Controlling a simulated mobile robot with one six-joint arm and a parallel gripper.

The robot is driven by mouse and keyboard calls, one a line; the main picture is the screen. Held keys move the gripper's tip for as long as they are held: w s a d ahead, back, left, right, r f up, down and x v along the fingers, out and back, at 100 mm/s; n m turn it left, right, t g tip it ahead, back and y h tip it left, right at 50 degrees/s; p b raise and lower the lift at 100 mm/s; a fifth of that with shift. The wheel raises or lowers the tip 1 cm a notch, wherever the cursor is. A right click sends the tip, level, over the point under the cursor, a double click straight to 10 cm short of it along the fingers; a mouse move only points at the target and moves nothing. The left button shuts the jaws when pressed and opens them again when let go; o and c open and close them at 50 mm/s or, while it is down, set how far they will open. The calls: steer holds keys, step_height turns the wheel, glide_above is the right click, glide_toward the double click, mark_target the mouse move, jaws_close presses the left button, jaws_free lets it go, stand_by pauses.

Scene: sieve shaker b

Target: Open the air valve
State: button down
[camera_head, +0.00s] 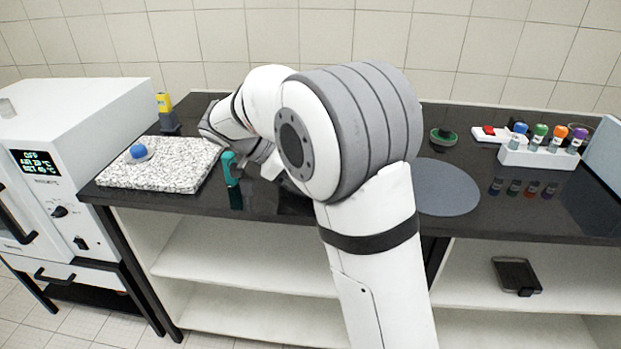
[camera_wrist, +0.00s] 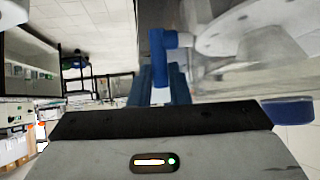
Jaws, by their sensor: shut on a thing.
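In the wrist view a blue lever (camera_wrist: 157,48), which looks like the air valve's handle, stands at the top centre with a short arm bent to the right. My gripper (camera_wrist: 164,72) points at it, with its blue fingers shut on the lever's lower part. The exact contact is hard to make out. A pale grey round part with holes (camera_wrist: 235,32) is just right of the lever. In the head view my arm covers the middle of the bench, and the valve and fingertips are hidden behind it.
The dark bench (camera_head: 455,140) carries a speckled stone slab (camera_head: 165,172), a teal upright object (camera_head: 230,168), a grey round mat (camera_head: 447,190) and a white rack of colour-capped vials (camera_head: 537,158). A white oven (camera_head: 70,140) stands at left. Tiled wall lies behind.

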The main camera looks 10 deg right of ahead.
steer(key=shift+w+a+r+h, duration=0.1)
steer(key=shift+w+a+h, duration=0.1)
steer(key=shift+h, duration=0.3)
steer(key=c, duration=1.4)
jaws_free()
steer(key=shift+s, duration=0.1)
steer(key=shift+o, duration=0.2)
